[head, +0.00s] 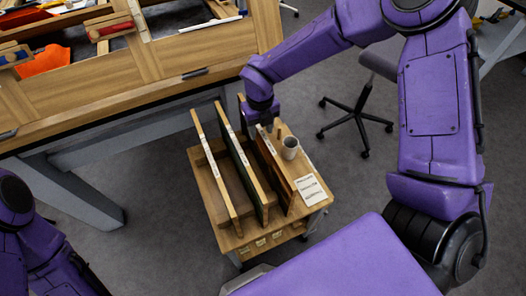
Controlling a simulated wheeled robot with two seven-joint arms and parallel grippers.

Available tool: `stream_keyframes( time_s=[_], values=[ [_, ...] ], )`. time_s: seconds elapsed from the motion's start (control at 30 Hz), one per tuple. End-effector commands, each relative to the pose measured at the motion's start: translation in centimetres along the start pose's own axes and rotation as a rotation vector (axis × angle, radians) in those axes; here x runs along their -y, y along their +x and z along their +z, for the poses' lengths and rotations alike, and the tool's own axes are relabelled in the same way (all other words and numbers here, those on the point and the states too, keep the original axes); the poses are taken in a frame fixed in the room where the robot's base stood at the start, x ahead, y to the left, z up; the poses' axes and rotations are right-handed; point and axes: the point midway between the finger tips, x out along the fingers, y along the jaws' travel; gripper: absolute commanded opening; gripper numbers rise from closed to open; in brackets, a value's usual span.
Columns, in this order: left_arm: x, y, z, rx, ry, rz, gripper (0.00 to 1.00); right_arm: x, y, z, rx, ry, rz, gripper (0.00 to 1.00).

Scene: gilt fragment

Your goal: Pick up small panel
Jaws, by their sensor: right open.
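Several panels stand on edge in a rack on a small wooden cart (235,240). The left panel (214,172) shows a pale edge, the middle panel (243,160) has a dark green face, and the right panel (280,178) is brown and looks the smallest. My right gripper (268,124) is open at the far end of the right panel, pointing down. I cannot tell whether its fingers straddle or touch that panel. My left arm shows at the lower left, but its gripper is out of view.
A large wooden workbench (120,85) with tools stands at the back left. An office chair base (357,120) is behind the cart. Grey floor is open around it.

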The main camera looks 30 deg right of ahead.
Motion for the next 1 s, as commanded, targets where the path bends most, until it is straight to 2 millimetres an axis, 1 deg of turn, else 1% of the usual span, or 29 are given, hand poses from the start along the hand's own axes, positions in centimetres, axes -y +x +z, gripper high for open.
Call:
stream_keyframes(
  time_s=[0.17,0.23,0.33,0.43,0.6,0.63,0.67,0.7,0.73,0.77,1.0],
  values=[
    [0.1,-0.9,-0.4,-0.001,0.0,0.0,0.0,0.5,2.1,-0.5,-0.003,-0.002,-0.003,0.46],
    [0.1,-1.4,-0.6,-0.001,0.0,0.0,0.0,0.8,3.4,-0.8,-0.003,-0.001,-0.003,0.46],
    [0.1,-1.4,-0.6,-0.001,0.0,0.0,0.0,0.9,5.2,-0.8,-0.002,0.001,-0.001,0.46],
    [0.1,-1.4,-0.6,-0.001,0.0,0.0,0.0,0.9,5.8,-0.7,0.0,0.003,0.0,0.46],
    [0.1,-1.4,-0.6,-0.001,0.0,0.0,0.0,0.9,5.9,-0.7,0.001,0.004,0.001,0.46],
    [0.1,-1.4,-0.6,-0.001,0.0,0.0,0.0,0.9,5.9,-0.7,0.001,0.004,0.001,0.39],
    [0.1,-1.4,-0.6,-0.001,0.0,0.0,0.0,0.9,5.9,-0.7,0.001,0.004,0.001,0.29],
    [0.1,-1.4,-0.6,-0.001,0.0,0.0,0.0,0.9,5.9,-0.7,0.001,0.004,0.001,0.16],
    [0.1,-1.4,-0.6,-0.001,0.0,0.0,0.0,0.9,5.9,-0.7,0.001,0.004,0.001,0.07],
    [0.1,-1.4,-0.6,-0.001,0.0,0.0,0.0,0.9,5.9,-0.7,0.001,0.004,0.0,0.0],
    [0.1,-1.4,-0.6,-0.001,0.0,0.0,0.0,0.9,5.8,-0.7,0.002,0.004,0.001,0.0]
  ],
)
